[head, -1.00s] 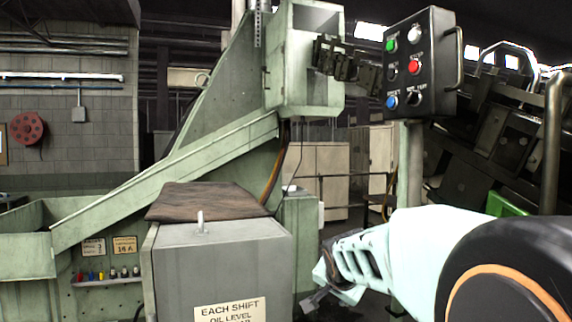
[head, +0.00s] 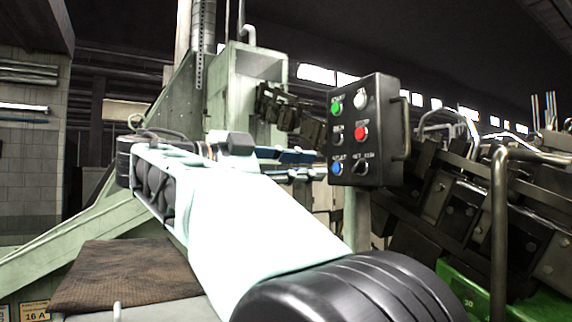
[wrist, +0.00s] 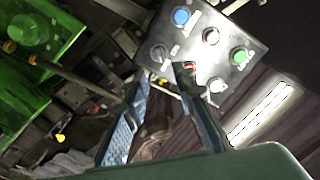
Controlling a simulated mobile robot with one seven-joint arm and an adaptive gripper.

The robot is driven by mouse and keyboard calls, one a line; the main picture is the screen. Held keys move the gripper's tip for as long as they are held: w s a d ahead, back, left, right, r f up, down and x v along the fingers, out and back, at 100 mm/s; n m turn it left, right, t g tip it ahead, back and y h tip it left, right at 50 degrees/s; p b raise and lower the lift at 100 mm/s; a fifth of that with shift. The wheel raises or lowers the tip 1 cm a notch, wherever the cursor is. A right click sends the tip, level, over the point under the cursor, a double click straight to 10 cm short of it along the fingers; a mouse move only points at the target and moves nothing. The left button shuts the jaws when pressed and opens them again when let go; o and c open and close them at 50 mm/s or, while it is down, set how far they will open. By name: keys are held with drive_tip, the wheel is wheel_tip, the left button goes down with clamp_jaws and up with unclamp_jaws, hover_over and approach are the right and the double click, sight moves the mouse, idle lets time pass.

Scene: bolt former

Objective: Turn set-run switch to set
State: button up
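The black control box (head: 392,115) stands on a post at centre right in the head view, with green, white, red and blue buttons. The set-run switch (head: 359,168) is the dark knob at its lower right, and its exact setting is too small to read. In the wrist view the box face (wrist: 197,50) is at the top, with the switch (wrist: 158,53) near its left edge. My gripper (head: 318,166) is left of the box in the head view, with its fingers apart and empty. In the wrist view the gripper (wrist: 163,76) partly covers the red button.
Dark machinery (head: 440,190) and a bent metal rail (head: 500,220) stand right of the box. A green machine with a sloping chute (head: 95,225) is at the left. A brown mat (head: 125,275) lies on a cabinet in front. A handle (head: 405,125) sticks out from the box's side.

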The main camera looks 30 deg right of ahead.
sight(355, 167)
drive_tip(key=d+p, duration=0.1)
drive_tip(key=d, duration=0.2)
drive_tip(key=d+p, duration=0.1)
drive_tip(key=d, duration=0.6)
drive_tip(key=shift+w+d+p, duration=0.25)
drive_tip(key=shift+w+p, duration=0.1)
drive_tip(key=shift+p, duration=0.05)
clamp_jaws()
